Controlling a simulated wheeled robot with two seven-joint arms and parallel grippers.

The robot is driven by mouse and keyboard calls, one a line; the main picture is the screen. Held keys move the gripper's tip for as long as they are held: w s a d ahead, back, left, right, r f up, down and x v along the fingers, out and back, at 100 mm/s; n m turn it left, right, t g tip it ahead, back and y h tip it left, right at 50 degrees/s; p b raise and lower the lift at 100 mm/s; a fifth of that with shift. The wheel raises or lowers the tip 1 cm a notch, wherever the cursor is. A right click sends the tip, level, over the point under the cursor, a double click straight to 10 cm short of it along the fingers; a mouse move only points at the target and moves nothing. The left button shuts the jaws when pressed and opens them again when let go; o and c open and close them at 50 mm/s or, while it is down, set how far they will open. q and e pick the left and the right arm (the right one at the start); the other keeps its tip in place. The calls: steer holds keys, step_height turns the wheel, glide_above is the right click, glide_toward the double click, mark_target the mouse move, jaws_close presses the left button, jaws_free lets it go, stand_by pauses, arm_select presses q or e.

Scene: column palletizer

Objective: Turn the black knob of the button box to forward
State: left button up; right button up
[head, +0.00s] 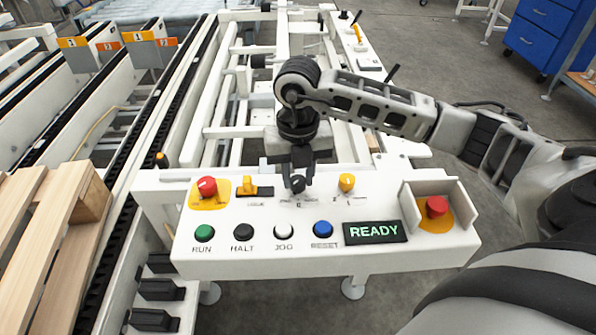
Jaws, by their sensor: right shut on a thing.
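The white button box (272,260) stands in the middle of the head view. The black knob (298,184) is on its upper row, between a yellow lever switch (250,190) and a yellow knob (347,182). My right gripper (298,175) comes down over the black knob from behind and is shut on it, one finger on each side. The labels by the knob are partly hidden and too small to read, so I cannot tell its setting. My left gripper is not in view.
A red button (207,187) on a yellow plate and a guarded red button (436,206) flank the row. RUN (204,233), HALT (243,232), JOG (283,231) and RESET (322,228) buttons sit in front. The display (375,232) reads READY. Wooden pallets (50,235) stand left.

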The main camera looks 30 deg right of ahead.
mark_target(298, 180)
steer(key=shift+r+m, duration=0.1)
steer(key=shift+m, duration=0.6)
steer(key=o, duration=1)
steer(key=shift+c, duration=0.2)
arm_select(q)
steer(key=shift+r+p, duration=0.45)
steer(key=shift+p, duration=0.65)
arm_select(e)
step_height(298, 180, up, 16)
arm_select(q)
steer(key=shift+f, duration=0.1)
